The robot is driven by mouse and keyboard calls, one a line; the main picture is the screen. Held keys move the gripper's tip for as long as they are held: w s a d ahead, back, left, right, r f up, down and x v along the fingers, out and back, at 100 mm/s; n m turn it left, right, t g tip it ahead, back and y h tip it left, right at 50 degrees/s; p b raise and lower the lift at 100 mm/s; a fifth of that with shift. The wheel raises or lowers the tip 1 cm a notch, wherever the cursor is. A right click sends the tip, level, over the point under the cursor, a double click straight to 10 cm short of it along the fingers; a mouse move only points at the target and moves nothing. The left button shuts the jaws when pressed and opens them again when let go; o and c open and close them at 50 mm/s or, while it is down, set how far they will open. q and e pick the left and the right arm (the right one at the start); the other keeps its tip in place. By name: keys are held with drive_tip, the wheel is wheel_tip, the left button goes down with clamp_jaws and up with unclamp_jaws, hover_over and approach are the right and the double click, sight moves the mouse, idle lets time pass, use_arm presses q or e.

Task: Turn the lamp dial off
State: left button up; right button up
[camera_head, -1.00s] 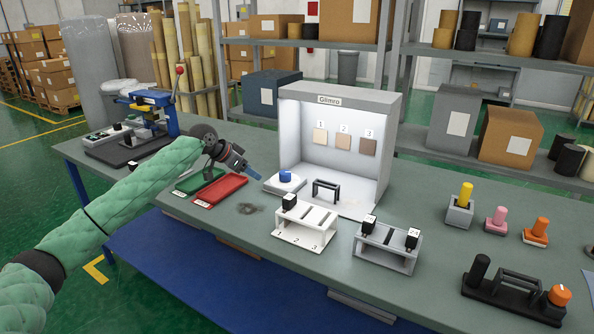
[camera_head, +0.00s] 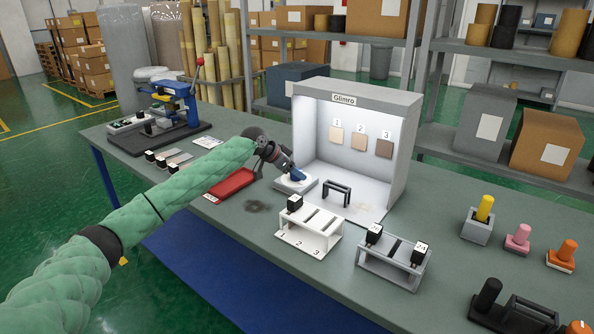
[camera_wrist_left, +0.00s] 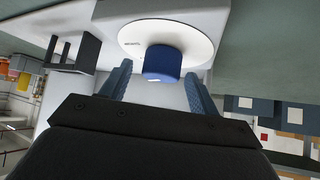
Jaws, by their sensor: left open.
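The lamp dial (camera_wrist_left: 162,64) is a blue knob on a round white plate (camera_wrist_left: 190,27). In the left wrist view it stands between and just beyond the two blue fingers of my left gripper (camera_wrist_left: 160,88), which is open. In the head view my left gripper (camera_head: 291,172) is over the dial's white base (camera_head: 296,186) and mostly hides the knob. I cannot tell whether a finger touches the knob. The lamp booth (camera_head: 405,105), labelled Glimro, is lit inside, with three numbered sample tiles on its back wall. My right gripper is not in view.
A black stand (camera_head: 336,193) sits just right of the dial. A white numbered rack (camera_head: 309,228) and a grey rack (camera_head: 392,262) stand in front of the booth. A red tray (camera_head: 232,184) lies left of the dial. Several coloured pegs stand at the right.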

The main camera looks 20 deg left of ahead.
use_arm(q)
drive_tip(key=shift+w+d+f, duration=0.2)
drive_tip(key=shift+w+f, duration=0.05)
drive_tip(key=shift+f, duration=0.15)
drive_tip(key=c, duration=1)
drive_tip(key=shift+r, duration=0.1)
